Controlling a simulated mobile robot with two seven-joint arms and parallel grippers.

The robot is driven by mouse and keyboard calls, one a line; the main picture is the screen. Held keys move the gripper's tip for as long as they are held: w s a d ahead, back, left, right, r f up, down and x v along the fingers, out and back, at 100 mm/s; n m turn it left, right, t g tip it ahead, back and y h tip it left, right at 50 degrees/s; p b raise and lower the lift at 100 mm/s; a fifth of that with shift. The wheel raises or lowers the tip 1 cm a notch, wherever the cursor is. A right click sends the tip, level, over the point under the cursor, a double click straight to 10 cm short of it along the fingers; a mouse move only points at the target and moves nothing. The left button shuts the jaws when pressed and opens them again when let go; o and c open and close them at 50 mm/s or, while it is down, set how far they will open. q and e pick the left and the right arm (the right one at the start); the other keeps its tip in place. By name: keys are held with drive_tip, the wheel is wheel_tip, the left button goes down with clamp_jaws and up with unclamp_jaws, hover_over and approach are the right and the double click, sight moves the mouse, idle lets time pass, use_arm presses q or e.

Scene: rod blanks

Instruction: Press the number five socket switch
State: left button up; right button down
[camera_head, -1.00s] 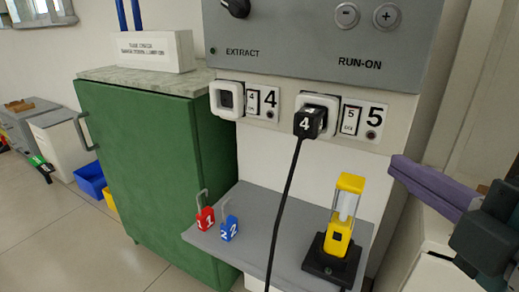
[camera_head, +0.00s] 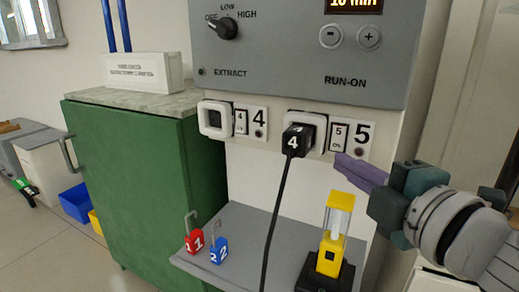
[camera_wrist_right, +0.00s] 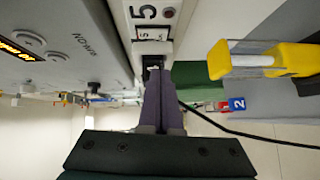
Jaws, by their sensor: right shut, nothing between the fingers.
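My left gripper is not in view.
Socket four (camera_head: 214,119) with its switch (camera_head: 240,122) is to the left. Below, a grey shelf (camera_head: 245,240) holds red (camera_head: 194,241) and blue (camera_head: 219,250) padlocks and a yellow device (camera_head: 332,240). The plug's black cable (camera_head: 275,215) hangs in front of the shelf.

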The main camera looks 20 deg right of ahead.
sight(332, 147)
drive_tip(key=w, duration=0.1)
drive_tip(key=w+d, duration=0.2)
drive_tip(key=shift+w+f+b, duration=0.3)
drive_tip(key=shift+w+b, duration=0.05)
drive_tip(key=shift+w+d, duration=0.35)
drive_tip(key=shift+d, duration=0.15)
drive_tip(key=shift+w+d, duration=0.1)
drive_tip(key=shift+f, duration=0.15)
drive_tip(key=shift+d+f+b, duration=0.1)
drive_tip(key=shift+f+b, duration=0.1)
drive_tip(key=shift+b, duration=0.45)
drive_tip(key=shift+w+d+t+b, duration=0.1)
drive_tip(key=shift+w+t+b, duration=0.05)
drive_tip(key=shift+t+b, duration=0.2)
drive_tip(key=shift+r, duration=0.2)
